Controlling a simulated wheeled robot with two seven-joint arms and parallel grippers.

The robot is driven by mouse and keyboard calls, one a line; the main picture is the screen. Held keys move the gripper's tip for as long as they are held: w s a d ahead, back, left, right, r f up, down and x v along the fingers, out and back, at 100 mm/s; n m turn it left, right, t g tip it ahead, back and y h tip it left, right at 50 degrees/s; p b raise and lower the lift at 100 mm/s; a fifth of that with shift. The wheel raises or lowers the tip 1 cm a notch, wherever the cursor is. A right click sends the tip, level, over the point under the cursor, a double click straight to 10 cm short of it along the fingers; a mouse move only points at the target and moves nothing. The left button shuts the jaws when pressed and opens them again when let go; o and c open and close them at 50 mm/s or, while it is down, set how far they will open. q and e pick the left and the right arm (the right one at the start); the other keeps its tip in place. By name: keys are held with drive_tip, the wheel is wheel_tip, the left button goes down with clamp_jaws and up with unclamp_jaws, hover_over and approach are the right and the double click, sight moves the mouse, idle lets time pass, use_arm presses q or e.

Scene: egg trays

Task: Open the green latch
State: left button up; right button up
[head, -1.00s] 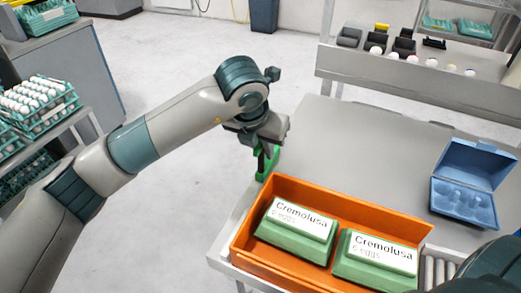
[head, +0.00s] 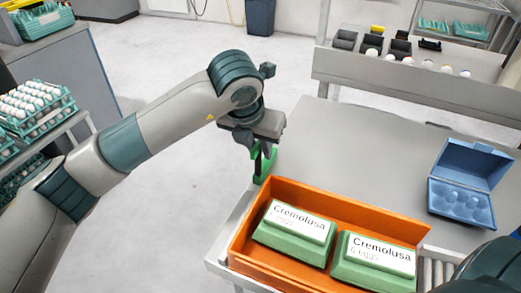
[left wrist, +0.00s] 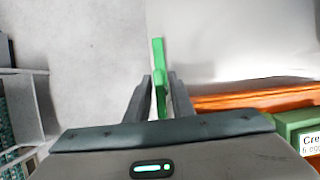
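The green latch (head: 262,166) stands at the left edge of the grey table, by the far left corner of the orange crate (head: 345,199). In the left wrist view the latch (left wrist: 158,62) runs up between the fingers as a narrow green bar. My left gripper (head: 262,152) is at the latch, with one finger on each side of it. In the left wrist view the left gripper (left wrist: 160,82) is open, with small gaps showing beside the bar. The latch's lower part is partly hidden by the fingers. My right gripper is not in view.
The crate holds two green egg cartons (head: 293,233) with white labels. An open blue egg box (head: 462,200) stands on the table at the right. Trays of eggs (head: 35,105) are at the far left. The table behind the crate is clear.

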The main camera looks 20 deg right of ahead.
use_arm(q)
drive_tip(key=b+v, duration=0.1)
drive_tip(key=v, duration=1.4)
drive_tip(key=shift+s+a+r, duration=0.15)
drive_tip(key=shift+s+r, duration=0.05)
drive_tip(key=shift+r, duration=0.1)
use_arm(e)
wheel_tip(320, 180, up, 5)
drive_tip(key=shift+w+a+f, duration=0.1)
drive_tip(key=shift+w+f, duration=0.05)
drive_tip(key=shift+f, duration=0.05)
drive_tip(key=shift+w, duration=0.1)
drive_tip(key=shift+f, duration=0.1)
